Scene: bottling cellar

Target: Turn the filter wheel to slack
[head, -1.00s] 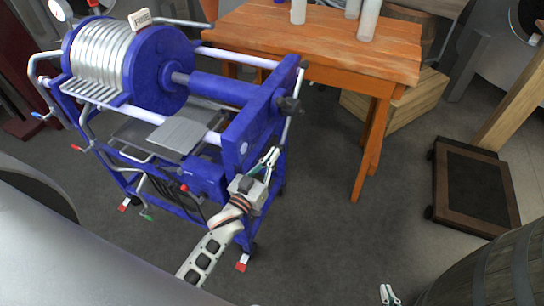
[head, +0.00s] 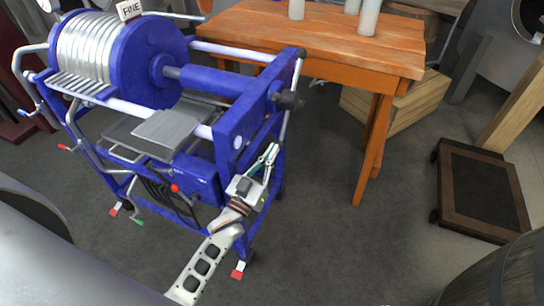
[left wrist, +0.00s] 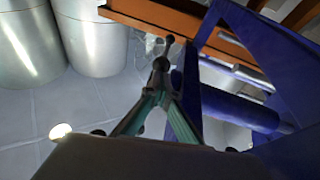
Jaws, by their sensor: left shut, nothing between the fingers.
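The blue filter press (head: 222,142) stands at the left of the head view. At its near end frame is the filter wheel, seen nearly edge-on, with a dark hub (head: 290,100) and a grey rim or bar. My left gripper (head: 273,148) is shut and empty, pointing up beside this end frame, below the hub and apart from it. In the left wrist view my left gripper's fingers (left wrist: 161,80) come together, with the blue frame (left wrist: 222,75) to their right. A dark knob-like shape shows just beyond the tips; I cannot tell if they touch. My right gripper is not in view.
An orange wooden table (head: 330,40) with pale bottles stands behind the press. A wooden crate (head: 400,105) sits under it. A dark wheeled platform (head: 478,190) is at the right, a barrel (head: 500,275) at the lower right. The floor between is clear.

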